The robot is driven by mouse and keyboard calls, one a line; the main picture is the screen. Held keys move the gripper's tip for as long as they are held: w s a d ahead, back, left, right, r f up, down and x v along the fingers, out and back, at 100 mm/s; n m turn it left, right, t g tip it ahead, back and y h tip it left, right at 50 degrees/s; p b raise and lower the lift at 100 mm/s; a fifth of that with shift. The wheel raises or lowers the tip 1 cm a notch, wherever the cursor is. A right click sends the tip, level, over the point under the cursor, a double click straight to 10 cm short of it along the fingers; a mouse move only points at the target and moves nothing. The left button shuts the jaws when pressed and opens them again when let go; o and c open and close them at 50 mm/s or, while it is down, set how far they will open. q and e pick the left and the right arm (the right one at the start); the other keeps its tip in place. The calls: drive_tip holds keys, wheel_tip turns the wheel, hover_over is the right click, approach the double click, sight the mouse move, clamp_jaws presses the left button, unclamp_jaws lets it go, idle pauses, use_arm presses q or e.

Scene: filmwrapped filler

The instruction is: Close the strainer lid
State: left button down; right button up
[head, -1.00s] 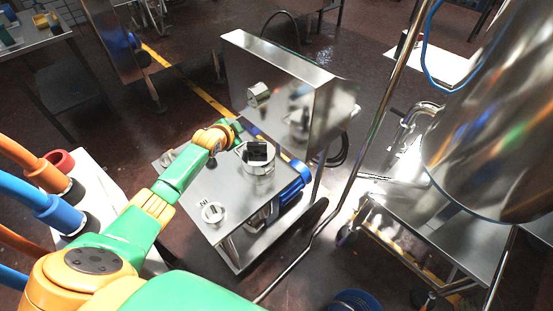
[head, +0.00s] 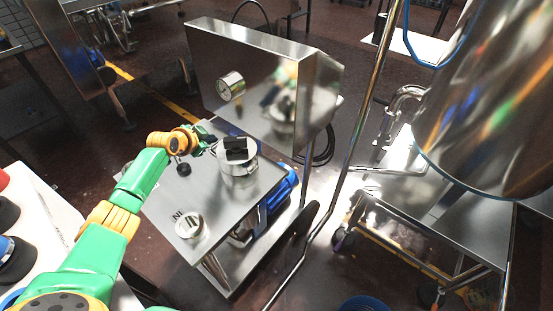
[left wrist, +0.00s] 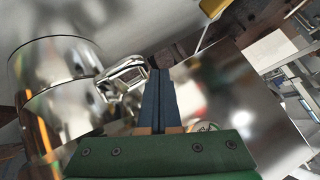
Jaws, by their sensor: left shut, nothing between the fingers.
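My left gripper (head: 210,144) is just to the left of the black block. Its fingers are shut and empty; they also show shut in the left wrist view (left wrist: 157,72). I cannot tell whether the fingertips touch the fitting. My right gripper is not in view.
A steel control box (head: 262,85) rises behind the fitting. A large shiny tank (head: 490,100) stands on the right.

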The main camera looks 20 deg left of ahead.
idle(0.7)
use_arm(q)
drive_tip(key=shift+s+r, duration=0.15)
drive_tip(key=p+v, duration=0.2)
drive_tip(key=v, duration=0.4)
drive_tip(key=shift+s+r, duration=0.2)
drive_tip(key=shift+s, duration=0.1)
drive_tip(key=shift+f, duration=0.1)
